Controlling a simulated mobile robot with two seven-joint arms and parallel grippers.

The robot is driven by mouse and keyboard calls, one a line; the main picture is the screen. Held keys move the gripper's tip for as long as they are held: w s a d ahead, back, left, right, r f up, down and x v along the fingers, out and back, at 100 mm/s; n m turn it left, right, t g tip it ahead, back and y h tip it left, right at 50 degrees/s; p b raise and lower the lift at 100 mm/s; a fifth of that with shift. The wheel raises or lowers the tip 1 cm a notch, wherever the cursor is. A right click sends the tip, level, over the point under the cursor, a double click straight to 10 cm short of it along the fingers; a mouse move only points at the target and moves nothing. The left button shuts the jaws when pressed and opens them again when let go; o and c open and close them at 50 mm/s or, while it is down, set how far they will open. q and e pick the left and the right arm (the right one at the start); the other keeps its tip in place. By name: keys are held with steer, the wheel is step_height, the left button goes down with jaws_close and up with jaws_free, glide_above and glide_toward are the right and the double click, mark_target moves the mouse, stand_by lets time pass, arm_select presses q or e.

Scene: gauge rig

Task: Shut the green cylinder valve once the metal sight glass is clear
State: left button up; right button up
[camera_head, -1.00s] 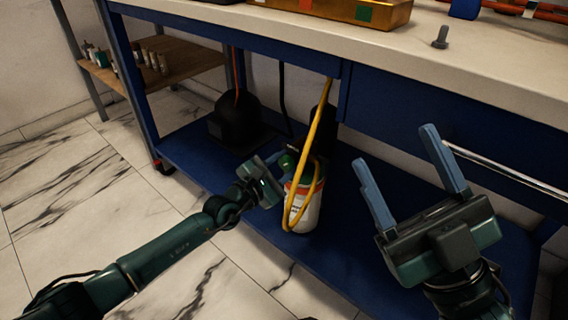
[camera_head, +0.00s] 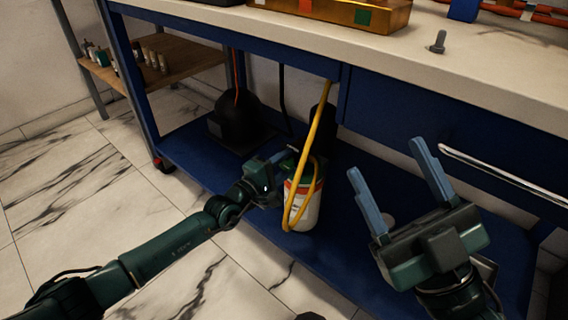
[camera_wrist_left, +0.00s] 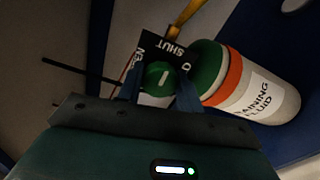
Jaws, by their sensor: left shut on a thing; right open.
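The cylinder (camera_head: 303,212) is white with an orange band and a green shoulder, standing on the lower blue shelf under the bench. The left wrist view also shows the cylinder (camera_wrist_left: 262,95), its label partly reading "FLUID". My left gripper (camera_head: 279,160) is at the cylinder's top, shut on the round green valve knob (camera_wrist_left: 157,75). The knob sits between the blue fingers, with a black plate (camera_wrist_left: 172,50) reading "SHUT" beside it. My right gripper (camera_head: 386,158) is open and empty in front of the bench. I cannot make out the sight glass in either view.
A yellow hose (camera_head: 314,130) runs down past the cylinder's front. A black rounded object (camera_head: 236,118) stands on the shelf behind. The pale benchtop (camera_head: 480,65) overhangs the cylinder and carries a gold block (camera_head: 345,12) and a grey bolt-like piece (camera_head: 438,42).

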steer(key=shift+f, duration=0.15)
stand_by(0.4)
arm_select(q)
steer(key=o, duration=1)
steer(key=shift+s+a, duration=0.15)
steer(key=p+v, duration=0.4)
steer(key=v, duration=0.8)
steer(key=shift+s+a, duration=0.2)
steer(key=shift+s, duration=0.15)
arm_select(e)
steer(key=f+m+h, duration=0.1)
steer(key=f+m+g+h, duration=0.1)
steer(key=f+m+h, duration=0.3)
steer(key=shift+s+a+f+g, duration=0.1)
steer(key=shift+s+a+g, duration=0.2)
steer(key=shift+s, duration=0.05)
arm_select(q)
steer(key=shift+p, duration=0.3)
